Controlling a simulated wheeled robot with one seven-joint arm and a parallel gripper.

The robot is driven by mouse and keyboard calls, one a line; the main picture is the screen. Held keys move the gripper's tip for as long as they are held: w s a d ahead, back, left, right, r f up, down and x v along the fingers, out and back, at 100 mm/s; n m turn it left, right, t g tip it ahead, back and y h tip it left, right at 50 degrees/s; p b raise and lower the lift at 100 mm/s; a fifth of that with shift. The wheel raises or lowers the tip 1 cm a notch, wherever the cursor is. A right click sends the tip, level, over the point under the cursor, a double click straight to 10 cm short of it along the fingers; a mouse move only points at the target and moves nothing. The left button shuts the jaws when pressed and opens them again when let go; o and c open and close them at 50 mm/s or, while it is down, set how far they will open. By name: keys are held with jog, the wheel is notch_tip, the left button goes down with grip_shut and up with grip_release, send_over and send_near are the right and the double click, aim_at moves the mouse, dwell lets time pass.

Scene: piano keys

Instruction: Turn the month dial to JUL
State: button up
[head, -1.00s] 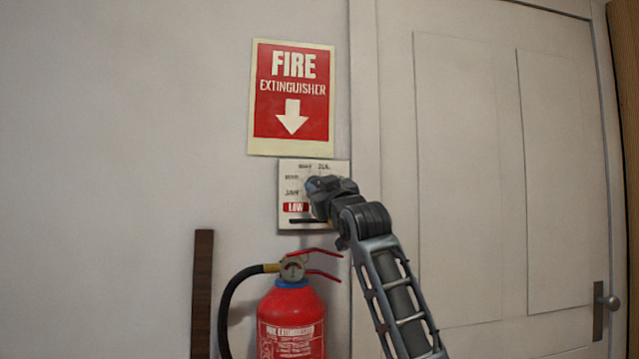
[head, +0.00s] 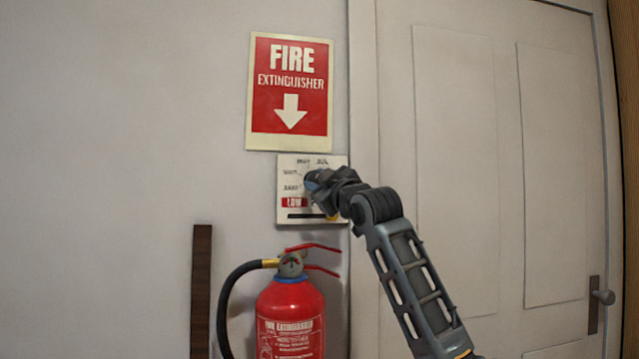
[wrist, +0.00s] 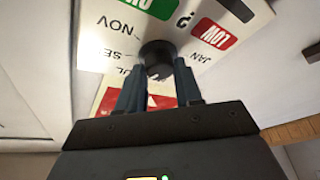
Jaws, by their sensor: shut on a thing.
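The white dial panel (head: 286,163) hangs on the wall below the red sign; month marks are printed on it, too small to read well in the head view. In the wrist view the panel (wrist: 96,37) shows NOV, JAN and parts of other months around a dark round knob (wrist: 157,50). My gripper (wrist: 160,72) is shut on this month dial knob, with one finger on each side. In the head view my gripper (head: 312,183) covers the dial and the panel's right part. The dial's pointer cannot be made out.
A red fire extinguisher (head: 291,318) with a black hose stands just below the panel. The fire extinguisher sign (head: 290,92) is just above it. A white door (head: 455,170) is to the right, and a dark wooden strip (head: 202,290) is at lower left.

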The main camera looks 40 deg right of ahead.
jog(key=o, duration=1)
jog(key=shift+o, duration=0.2)
jog(key=b+v, duration=0.2)
jog(key=v, duration=0.5)
jog(key=shift+s+f, duration=0.15)
jog(key=shift+s, duration=0.15)
jog(key=shift+a, duration=0.15)
